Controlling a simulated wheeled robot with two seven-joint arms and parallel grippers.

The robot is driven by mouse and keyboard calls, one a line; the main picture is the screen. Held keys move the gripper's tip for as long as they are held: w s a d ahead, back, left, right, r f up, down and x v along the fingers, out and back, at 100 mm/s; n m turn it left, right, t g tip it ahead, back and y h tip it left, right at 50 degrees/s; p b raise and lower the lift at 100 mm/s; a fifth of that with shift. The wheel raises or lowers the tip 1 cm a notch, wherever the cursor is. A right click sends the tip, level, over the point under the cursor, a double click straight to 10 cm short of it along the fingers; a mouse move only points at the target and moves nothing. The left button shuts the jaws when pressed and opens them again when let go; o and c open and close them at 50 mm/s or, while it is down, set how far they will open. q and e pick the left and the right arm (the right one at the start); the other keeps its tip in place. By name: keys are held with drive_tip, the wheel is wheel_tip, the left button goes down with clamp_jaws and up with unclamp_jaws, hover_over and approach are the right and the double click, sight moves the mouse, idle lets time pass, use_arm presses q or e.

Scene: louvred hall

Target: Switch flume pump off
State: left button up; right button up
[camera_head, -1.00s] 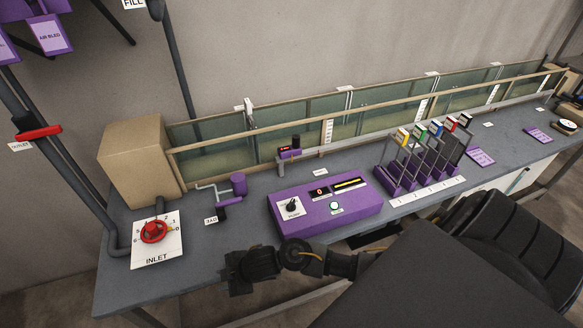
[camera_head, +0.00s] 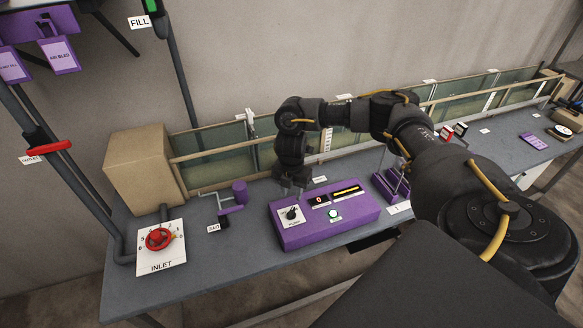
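The purple pump control box (camera_head: 322,228) sits on the grey bench. It has a black rotary knob (camera_head: 291,213) on a white plate at its left, a red digit display (camera_head: 319,200), a yellow bar display (camera_head: 346,190) and a pale green round button (camera_head: 335,214). The knob's label is too small to read. My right gripper (camera_head: 291,191) points down just above and behind the knob, apart from it. Its two small fingertips look spread with nothing between them. My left gripper is not in view.
A red inlet valve wheel (camera_head: 158,238) is on a white dial at the left, near a cardboard-coloured box (camera_head: 150,168). The glass flume (camera_head: 225,163) runs behind.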

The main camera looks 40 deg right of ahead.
sight(291, 211)
wheel_tip(291, 211, down, 10)
drive_tip(key=b, duration=0.9)
drive_tip(key=shift+r, duration=0.15)
drive_tip(key=shift+w+r, duration=0.1)
drive_tip(key=shift+r, duration=0.15)
drive_tip(key=shift+a+f, duration=0.1)
drive_tip(key=shift+f, duration=0.35)
clamp_jaws()
idle(0.4)
